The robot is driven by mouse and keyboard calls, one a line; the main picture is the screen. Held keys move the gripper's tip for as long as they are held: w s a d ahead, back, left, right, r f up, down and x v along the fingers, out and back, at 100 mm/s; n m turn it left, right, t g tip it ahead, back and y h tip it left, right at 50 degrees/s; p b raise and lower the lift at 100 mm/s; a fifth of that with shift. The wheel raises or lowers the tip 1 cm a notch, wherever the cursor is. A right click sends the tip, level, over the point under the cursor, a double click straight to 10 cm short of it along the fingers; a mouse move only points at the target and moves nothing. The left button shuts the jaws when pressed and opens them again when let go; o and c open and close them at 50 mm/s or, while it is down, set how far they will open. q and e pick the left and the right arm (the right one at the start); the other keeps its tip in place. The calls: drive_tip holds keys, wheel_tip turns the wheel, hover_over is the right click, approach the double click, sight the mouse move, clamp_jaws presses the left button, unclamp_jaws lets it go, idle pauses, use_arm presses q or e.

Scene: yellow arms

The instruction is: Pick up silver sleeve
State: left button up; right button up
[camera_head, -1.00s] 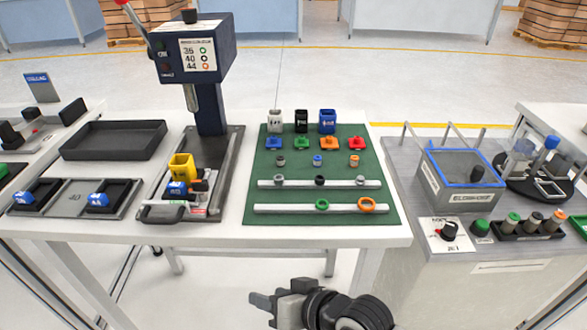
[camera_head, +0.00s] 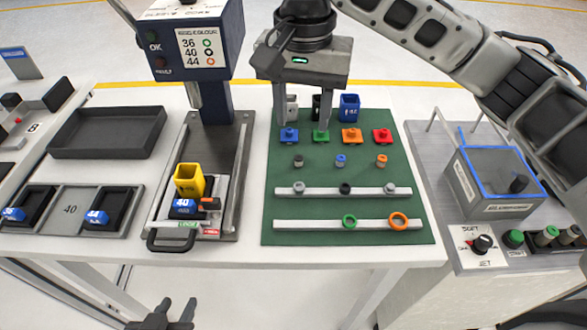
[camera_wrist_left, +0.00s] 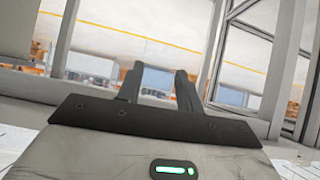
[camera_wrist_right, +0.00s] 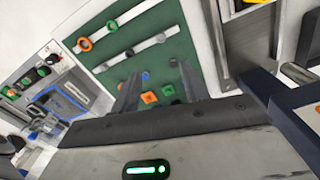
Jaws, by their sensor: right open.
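Small silver-grey parts stand on the green mat (camera_head: 345,215). A grey one (camera_head: 298,161) is at the left of the middle row. Two silver ones (camera_head: 299,188) (camera_head: 390,188) sit at the ends of the upper white bar, with a black one between. I cannot tell which is the silver sleeve. My right gripper (camera_head: 303,118) is open and empty, pointing down above the mat's back left, beyond these parts. Its fingers also show in the right wrist view (camera_wrist_right: 158,85). My left gripper (camera_head: 175,308) is open and empty, low in front of the table.
Blue, green, orange and red blocks and several upright cups, such as the blue cup (camera_head: 349,107), stand near the right fingers. The dark press (camera_head: 200,50) rises at left, with a yellow cup (camera_head: 189,180) on its base. A blue-rimmed box (camera_head: 490,180) stands at right.

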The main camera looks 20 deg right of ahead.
hover_over(299, 187)
wheel_tip(299, 187, down, 10)
drive_tip(key=shift+s+d+r+b, duration=0.1)
drive_tip(key=shift+d+r+b, duration=0.05)
drive_tip(key=shift+r+b, duration=0.15)
drive_tip(key=shift+f, duration=2.95)
clamp_jaws()
